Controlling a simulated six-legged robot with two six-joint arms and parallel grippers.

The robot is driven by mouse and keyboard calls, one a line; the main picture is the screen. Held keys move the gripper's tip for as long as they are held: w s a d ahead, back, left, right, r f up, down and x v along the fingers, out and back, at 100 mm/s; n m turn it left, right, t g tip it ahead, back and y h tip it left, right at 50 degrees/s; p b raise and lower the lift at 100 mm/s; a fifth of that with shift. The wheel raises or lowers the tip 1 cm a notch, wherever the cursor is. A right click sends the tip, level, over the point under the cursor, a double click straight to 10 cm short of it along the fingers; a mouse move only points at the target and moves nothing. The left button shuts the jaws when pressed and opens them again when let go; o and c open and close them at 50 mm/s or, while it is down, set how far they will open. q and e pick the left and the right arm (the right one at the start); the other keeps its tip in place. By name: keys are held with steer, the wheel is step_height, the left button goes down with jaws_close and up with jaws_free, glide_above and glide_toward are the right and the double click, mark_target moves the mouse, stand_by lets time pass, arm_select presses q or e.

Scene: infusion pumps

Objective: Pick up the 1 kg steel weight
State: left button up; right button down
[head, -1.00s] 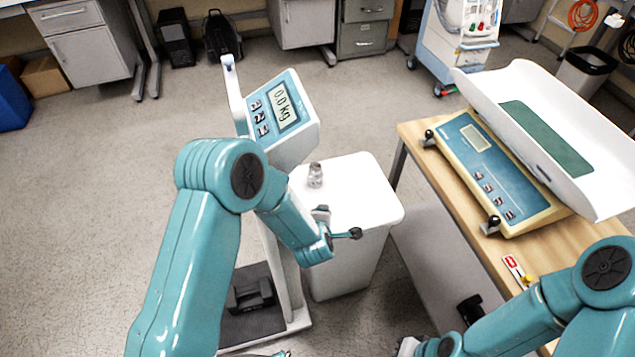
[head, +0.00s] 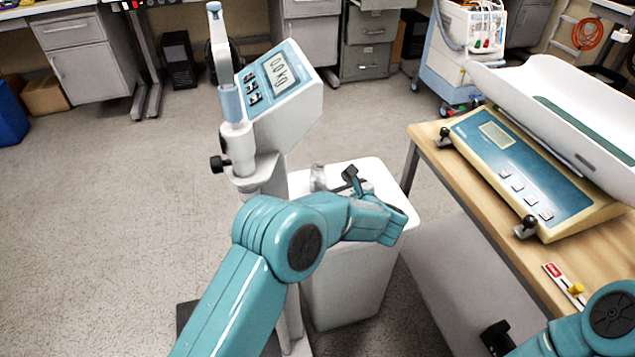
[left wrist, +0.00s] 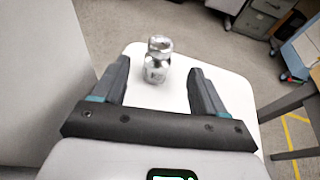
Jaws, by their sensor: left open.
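The steel weight (left wrist: 157,62) is a small shiny knobbed cylinder. It stands upright on the white top of a bin-like stand (head: 376,174). In the head view the weight (head: 318,178) is just left of my left gripper (head: 341,186), partly hidden by it. In the left wrist view my left gripper (left wrist: 158,84) is open, with one finger on each side of the picture and the weight ahead, between the line of the fingertips. I see no contact between fingers and weight.
A column scale with a display (head: 280,80) reading about zero stands left of the white stand. A wooden table (head: 440,150) with a baby scale (head: 530,180) is at right. A blue and white medical cart (head: 450,65) stands behind. Open floor lies at left.

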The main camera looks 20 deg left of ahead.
mark_target(321, 172)
arm_select(q)
steer(key=x, duration=0.9)
steer(key=shift+w+a+f+b, duration=0.2)
steer(key=shift+w+f+b, duration=0.05)
steer(key=shift+b, duration=0.05)
jaws_close()
steer(key=shift+r, duration=0.2)
